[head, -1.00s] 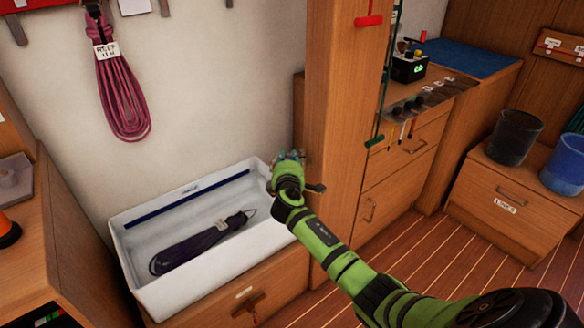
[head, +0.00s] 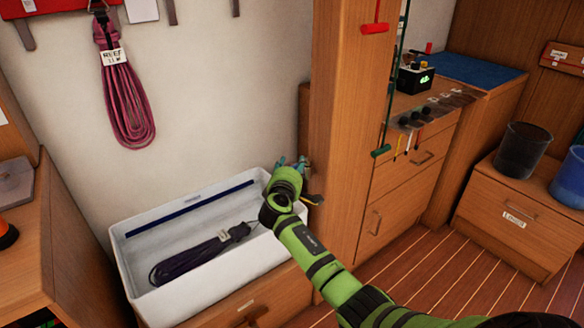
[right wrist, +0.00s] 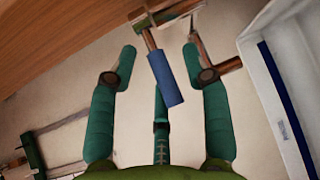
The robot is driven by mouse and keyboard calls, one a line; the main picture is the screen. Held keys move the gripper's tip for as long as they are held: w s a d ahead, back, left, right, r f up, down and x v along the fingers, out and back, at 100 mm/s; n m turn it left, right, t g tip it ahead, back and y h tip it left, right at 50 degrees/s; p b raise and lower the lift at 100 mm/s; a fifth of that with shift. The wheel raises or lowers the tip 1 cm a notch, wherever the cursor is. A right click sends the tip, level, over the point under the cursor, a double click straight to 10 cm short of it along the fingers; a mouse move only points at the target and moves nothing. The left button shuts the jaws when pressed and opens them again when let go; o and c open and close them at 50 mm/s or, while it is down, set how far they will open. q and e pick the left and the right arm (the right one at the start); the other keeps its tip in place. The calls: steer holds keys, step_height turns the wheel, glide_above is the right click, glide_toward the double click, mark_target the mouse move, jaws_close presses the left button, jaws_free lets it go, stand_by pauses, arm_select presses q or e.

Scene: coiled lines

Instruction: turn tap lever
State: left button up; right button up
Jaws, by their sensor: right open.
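The tap lever has a blue grip (right wrist: 165,78) on a brass-coloured stem. It shows in the right wrist view, hanging down from the metal fittings of the tap (right wrist: 197,24) near the wall. My right gripper (right wrist: 160,62) is open, its green fingers to the left and right of the blue grip. I see no clear contact between fingers and grip. In the head view my right gripper (head: 292,164) is by the wooden post, at the back right corner of the white basin. There it hides most of the tap. My left gripper is not in view.
The white basin (head: 122,262) holds a dark coiled line (head: 190,262). A wooden post (head: 345,130) stands right of my gripper. A pink coil (head: 128,100) hangs on the wall. Drawers (head: 385,215) and buckets (head: 522,150) are at the right.

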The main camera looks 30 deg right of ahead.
steer(key=v, duration=1.2)
